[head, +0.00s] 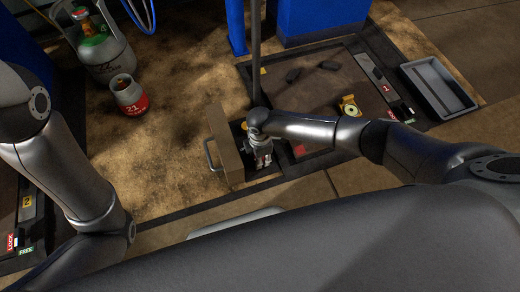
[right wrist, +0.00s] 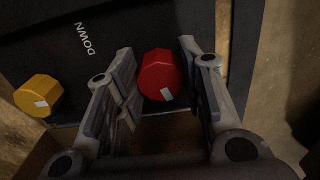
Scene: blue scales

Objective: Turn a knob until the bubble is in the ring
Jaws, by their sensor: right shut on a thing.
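A red faceted knob (right wrist: 162,75) with a pale mark sits between the fingers of my right gripper (right wrist: 160,85) in the right wrist view; the gripper is shut on it. A yellow knob (right wrist: 38,95) with a pale mark is to the left, apart from the fingers. In the head view my right gripper (head: 262,160) reaches down into an open compartment beside a brown panel, and hides the red knob. A round yellow-rimmed level (head: 349,107) lies on the dark platform; its bubble is too small to tell. My left gripper is out of view.
The brown panel (head: 224,146) with a handle stands at the compartment's left. A vertical post (head: 256,55) rises behind it. A grey tray (head: 438,87) is at right; a red-labelled weight (head: 130,96) and a gas cylinder (head: 104,48) stand at left.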

